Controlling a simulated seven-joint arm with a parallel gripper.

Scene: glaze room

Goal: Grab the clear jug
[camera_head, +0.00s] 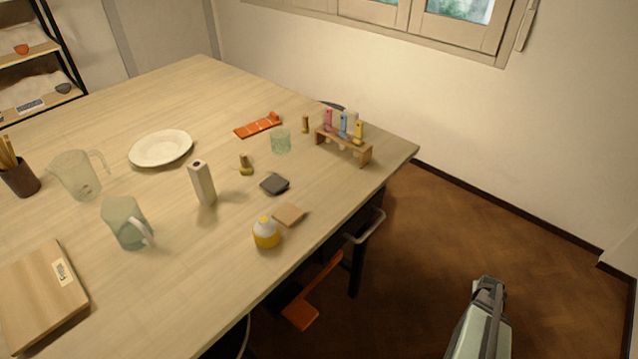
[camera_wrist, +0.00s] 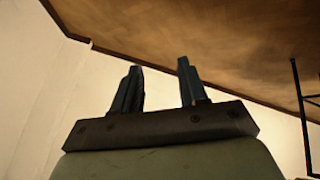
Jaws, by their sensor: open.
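Two see-through jugs stand upright on the table in the head view. The clear jug (camera_head: 77,175) is at the left, pale and nearly colourless, with its handle to the upper right and a small reddish mark low on its side. A greener jug (camera_head: 124,223) with a whitish handle stands nearer, to its lower right. My gripper (camera_head: 489,282) is at the lower right, over the floor beyond the table's edge and far from both jugs. In the wrist view my gripper (camera_wrist: 157,75) shows two dark fingers apart with nothing between them.
The wooden table (camera_head: 110,102) also holds a white plate (camera_head: 161,148), a pale upright box (camera_head: 202,183), a yellow bottle (camera_head: 266,234), a wooden board (camera_head: 35,290), a dark pencil cup (camera_head: 20,179), a greenish glass (camera_head: 281,141) and a rack of colourful tubes (camera_head: 343,147).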

